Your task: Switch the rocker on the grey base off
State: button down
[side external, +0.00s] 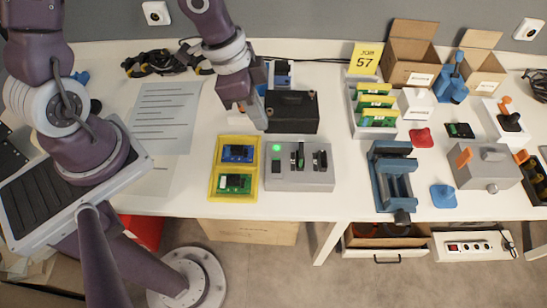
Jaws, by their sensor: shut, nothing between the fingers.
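The grey base (300,181) sits near the front edge of the table, left of centre. A round green lamp (276,148) glows at its left end. A dark rocker (276,166) sits just below the lamp; its tilt is too small to tell. Two more dark controls stand to the right on the same base, a middle one (297,157) and a right one (320,160). My gripper (261,125) points down, shut and empty, behind and a little left of the lamp. It appears apart from the base.
A black box (292,113) stands behind the base, close to my gripper's right. A yellow tray (213,187) with a blue and a green board lies to the left. A blue vise (391,176) stands to the right. Bare table lies between base and vise.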

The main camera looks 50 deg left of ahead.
aim_at(278, 169)
jog(key=shift+d+f, duration=0.1)
jog(key=x, duration=0.9)
jog(key=s+x, duration=0.1)
jog(key=x, duration=0.3)
jog(key=shift+w+a+f, duration=0.1)
jog(key=shift+a+f, duration=0.2)
jog(key=shift+f, duration=0.2)
jog(key=shift+d, duration=0.1)
